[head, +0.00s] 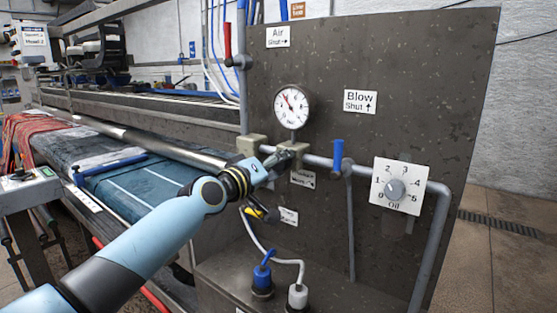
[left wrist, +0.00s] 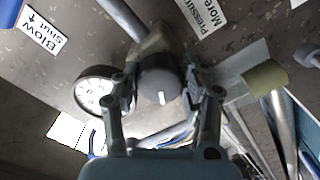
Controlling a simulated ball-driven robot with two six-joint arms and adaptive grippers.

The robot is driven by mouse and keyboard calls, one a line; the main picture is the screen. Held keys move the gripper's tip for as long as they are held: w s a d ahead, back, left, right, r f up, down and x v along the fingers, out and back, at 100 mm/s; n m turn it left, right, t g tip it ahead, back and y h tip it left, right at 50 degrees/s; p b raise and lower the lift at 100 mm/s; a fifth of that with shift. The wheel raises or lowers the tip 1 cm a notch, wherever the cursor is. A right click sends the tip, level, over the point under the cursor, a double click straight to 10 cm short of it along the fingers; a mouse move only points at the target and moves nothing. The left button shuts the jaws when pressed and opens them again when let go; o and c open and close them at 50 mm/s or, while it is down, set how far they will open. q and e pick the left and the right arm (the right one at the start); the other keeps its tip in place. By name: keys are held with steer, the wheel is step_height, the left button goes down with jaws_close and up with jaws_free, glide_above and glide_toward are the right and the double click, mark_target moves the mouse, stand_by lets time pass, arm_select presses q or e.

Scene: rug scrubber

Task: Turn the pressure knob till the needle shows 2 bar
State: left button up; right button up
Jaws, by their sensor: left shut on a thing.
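The pressure gauge (head: 292,107) is a round white dial on the grey panel. Its red needle points to the upper left; the figures are too small to read surely. The gauge also shows at the left in the left wrist view (left wrist: 95,92). Just below the gauge, my left gripper (head: 283,160) is at the pipe fitting. In the left wrist view the dark round pressure knob (left wrist: 160,78), with a white mark, sits between its two fingers, and it is shut on the knob. In the head view the gripper mostly hides the knob. My right gripper is not in view.
A blue-handled valve (head: 338,153) stands on the pipe just right of the gripper. An oil dial (head: 398,187) is farther right, and a red-handled air valve (head: 228,45) is at upper left. The floor at right is clear.

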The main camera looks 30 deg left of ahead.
arm_select(q)
steer(key=shift+f+n+p, duration=0.1)
steer(key=shift+n+p, duration=0.2)
steer(key=shift+n, duration=1)
steer(key=o, duration=1.2)
steer(key=shift+s, duration=0.1)
steer(key=s, duration=0.4)
steer(key=s+a, duration=0.1)
steer(key=s, duration=0.6)
steer(key=shift+s+a, duration=0.3)
steer(key=shift+s, duration=0.1)
